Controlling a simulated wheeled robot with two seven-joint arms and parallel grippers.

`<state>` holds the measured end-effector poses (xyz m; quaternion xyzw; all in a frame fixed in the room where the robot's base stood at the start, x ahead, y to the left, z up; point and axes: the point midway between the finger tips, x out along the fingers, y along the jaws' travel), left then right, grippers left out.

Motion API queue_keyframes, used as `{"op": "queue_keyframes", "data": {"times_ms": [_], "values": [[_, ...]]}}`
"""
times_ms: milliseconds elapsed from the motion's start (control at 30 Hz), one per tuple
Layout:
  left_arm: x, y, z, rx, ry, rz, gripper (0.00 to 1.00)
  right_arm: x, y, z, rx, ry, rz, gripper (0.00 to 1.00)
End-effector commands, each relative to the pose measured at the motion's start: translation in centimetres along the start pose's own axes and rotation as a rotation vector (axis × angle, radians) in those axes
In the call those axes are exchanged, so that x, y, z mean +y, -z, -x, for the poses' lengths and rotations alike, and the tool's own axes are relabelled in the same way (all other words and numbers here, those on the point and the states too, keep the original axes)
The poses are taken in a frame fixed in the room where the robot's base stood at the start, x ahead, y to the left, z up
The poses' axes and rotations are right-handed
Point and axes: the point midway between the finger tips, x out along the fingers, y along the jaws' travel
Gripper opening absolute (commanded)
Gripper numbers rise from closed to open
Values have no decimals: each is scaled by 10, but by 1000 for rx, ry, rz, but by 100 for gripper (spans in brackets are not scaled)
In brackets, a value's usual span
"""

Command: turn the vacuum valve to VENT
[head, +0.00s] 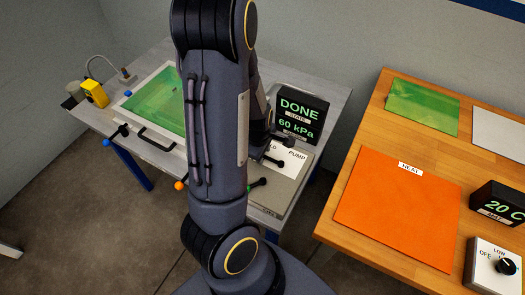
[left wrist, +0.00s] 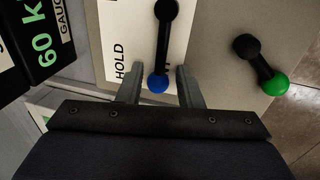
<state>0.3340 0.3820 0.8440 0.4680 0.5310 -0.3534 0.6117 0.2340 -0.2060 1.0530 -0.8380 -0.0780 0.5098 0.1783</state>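In the left wrist view the plate (left wrist: 118,35) shows HOLD, and a black valve lever (left wrist: 163,45) ends in a blue knob pointing at my gripper. My left gripper (left wrist: 159,80) is open, with one finger on each side of the blue knob and visible gaps. In the head view my arm hides most of this gripper and part of the panel. No VENT label is readable. My right gripper is not in view.
A second lever with a green knob (left wrist: 275,85) stands beside the panel. A black display (head: 299,116) reads DONE and 60 kPa. A framed green sheet (head: 155,98) lies left. A wooden table (head: 330,228) with an orange mat (head: 398,205) stands right, across a floor gap.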

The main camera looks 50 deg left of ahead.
Motion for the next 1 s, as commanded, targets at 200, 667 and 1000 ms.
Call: {"op": "queue_keyframes", "data": {"times_ms": [200, 667, 1000], "values": [[2, 0, 34, -2, -5, -1, 33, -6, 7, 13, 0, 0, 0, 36], [0, 2, 78, 1, -2, 5, 33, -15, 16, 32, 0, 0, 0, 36], [0, 2, 77, 1, -2, 4, 33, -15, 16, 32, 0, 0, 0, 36]]}}
